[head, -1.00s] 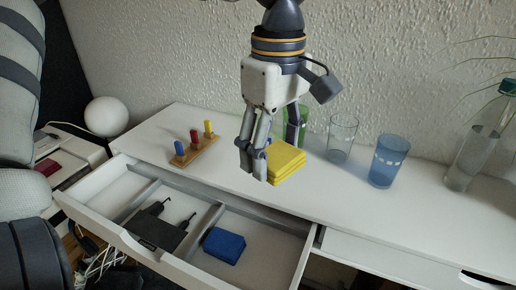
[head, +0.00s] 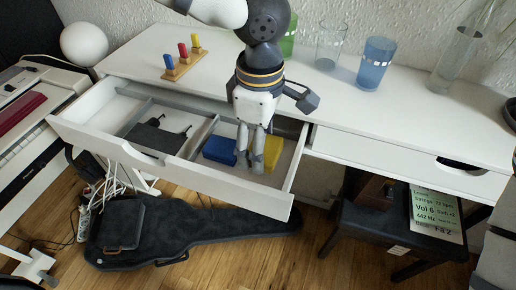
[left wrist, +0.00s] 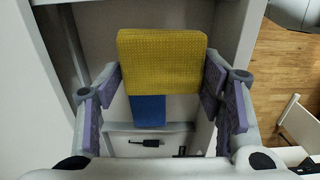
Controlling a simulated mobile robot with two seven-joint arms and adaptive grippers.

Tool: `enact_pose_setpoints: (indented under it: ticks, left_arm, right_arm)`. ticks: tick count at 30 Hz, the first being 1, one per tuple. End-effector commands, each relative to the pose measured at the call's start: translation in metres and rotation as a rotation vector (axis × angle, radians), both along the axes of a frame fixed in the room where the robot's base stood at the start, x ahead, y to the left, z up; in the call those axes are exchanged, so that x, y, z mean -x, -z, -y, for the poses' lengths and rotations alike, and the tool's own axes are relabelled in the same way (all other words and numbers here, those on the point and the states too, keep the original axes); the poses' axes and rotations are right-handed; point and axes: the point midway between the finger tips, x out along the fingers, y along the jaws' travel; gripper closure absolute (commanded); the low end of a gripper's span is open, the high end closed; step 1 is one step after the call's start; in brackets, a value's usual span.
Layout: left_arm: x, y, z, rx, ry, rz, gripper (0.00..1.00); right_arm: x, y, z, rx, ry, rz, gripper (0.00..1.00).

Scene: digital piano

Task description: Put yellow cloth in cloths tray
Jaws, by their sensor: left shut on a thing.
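My left gripper (head: 250,165) points down into the right compartment of the open white drawer (head: 222,187). It is shut on the folded yellow cloth (head: 273,153), which also shows between the fingers in the left wrist view (left wrist: 162,62). The folded blue cloth (head: 219,150) lies in the same compartment, just left of the gripper; it shows partly in the left wrist view (left wrist: 147,111). This compartment looks like the cloths tray. Whether the yellow cloth touches the drawer floor I cannot tell. My right gripper is not in view.
A divider (head: 203,134) separates the cloths from a black adapter (head: 155,138) to the left. On the desk (head: 225,66) stand a pegged block (head: 182,68), a green glass (head: 289,40), a clear glass (head: 330,45) and a blue glass (head: 375,63). A dark case (head: 190,232) lies on the floor.

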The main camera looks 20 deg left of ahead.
Motion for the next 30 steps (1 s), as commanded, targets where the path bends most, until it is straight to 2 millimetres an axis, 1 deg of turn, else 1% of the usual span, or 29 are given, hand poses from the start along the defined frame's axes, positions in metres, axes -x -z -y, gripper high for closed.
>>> enact_pose_setpoints:
  ticks: [1, 8, 12, 13, 19, 23, 24, 26, 27, 30]
  left_arm:
    - [-0.005, 0.012, -0.002, 0.0, -0.001, -0.008, 0.61]
    - [-0.022, 0.03, -0.009, 0.0, 0.0, -0.001, 0.61]
    - [-0.023, 0.057, -0.01, -0.001, 0.001, -0.002, 0.61]
    - [-0.023, 0.06, -0.009, -0.001, 0.0, -0.001, 0.61]
    - [-0.024, 0.058, -0.009, 0.0, 0.0, 0.005, 0.61]
    - [-0.023, 0.062, -0.01, 0.0, 0.0, 0.005, 0.61]
    - [-0.024, 0.062, -0.01, 0.0, 0.0, 0.005, 0.34]
    - [-0.024, 0.062, -0.009, 0.0, 0.0, 0.005, 0.2]
    - [-0.024, 0.062, -0.009, 0.0, 0.0, 0.005, 0.18]
    - [-0.024, 0.062, -0.009, 0.0, 0.0, 0.005, 0.18]
  right_arm:
    - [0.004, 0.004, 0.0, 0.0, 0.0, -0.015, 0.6]
    - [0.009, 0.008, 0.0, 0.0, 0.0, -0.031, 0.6]
    - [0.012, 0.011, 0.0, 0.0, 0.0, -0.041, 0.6]
    - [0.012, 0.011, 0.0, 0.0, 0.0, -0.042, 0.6]
    - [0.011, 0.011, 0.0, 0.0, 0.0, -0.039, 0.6]
    - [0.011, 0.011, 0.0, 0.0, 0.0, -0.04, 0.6]
    - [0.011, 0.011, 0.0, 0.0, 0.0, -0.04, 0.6]
    - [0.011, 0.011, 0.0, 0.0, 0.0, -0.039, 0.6]
    - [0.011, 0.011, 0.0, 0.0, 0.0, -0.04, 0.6]
    - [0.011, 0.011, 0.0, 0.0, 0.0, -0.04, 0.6]
